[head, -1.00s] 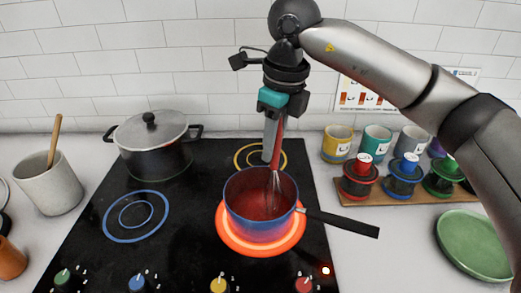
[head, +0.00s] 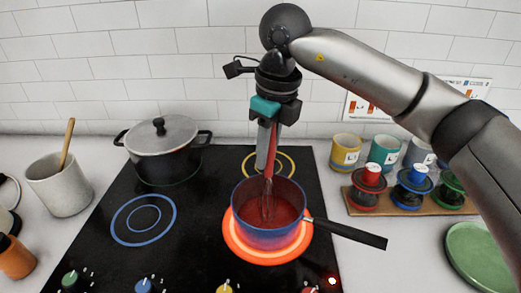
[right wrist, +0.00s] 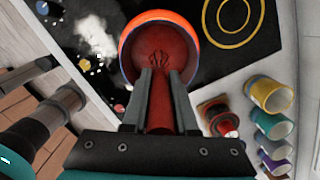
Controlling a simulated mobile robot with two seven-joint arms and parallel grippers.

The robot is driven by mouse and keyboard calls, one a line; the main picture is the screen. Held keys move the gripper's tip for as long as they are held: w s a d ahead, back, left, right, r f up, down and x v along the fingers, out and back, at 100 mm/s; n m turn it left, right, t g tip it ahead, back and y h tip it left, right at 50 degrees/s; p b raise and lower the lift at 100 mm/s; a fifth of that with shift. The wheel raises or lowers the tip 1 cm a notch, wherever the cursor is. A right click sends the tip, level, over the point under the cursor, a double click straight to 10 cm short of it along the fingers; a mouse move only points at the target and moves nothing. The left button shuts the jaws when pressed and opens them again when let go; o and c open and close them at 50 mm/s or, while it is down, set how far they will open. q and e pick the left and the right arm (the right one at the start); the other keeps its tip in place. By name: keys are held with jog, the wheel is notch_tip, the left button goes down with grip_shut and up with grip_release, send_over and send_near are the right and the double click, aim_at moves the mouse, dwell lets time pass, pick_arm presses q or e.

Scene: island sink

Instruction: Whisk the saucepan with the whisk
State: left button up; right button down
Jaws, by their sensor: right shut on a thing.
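The saucepan (head: 248,235), blue outside with a dark handle to the right, stands on the glowing front right burner. It holds red liquid (head: 285,212). The whisk (head: 270,160) has a red handle and is near upright, its wires down in the pan at the liquid. My right gripper (head: 266,158) is above the pan, shut on the whisk's handle. In the right wrist view the whisk (right wrist: 159,108) runs between the fingers, and its wires overlap the red inside of the saucepan (right wrist: 131,45). My left gripper is not in view.
A lidded pot (head: 162,155) stands at the back left of the black cooktop (head: 120,270). A white crock (head: 58,185) is at left. Coloured mugs, a wooden rack of jars (head: 415,208) and a green plate (head: 482,255) are at right.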

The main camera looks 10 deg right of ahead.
jog(key=shift+r, duration=0.1)
dwell(0.3)
jog(key=shift+r+p, duration=3.25)
jog(key=shift+r, duration=1.35)
jog(key=shift+r+p, duration=1.85)
jog(key=shift+r, duration=0.7)
jog(key=shift+f, duration=0.1)
jog(key=shift+d, duration=0.15)
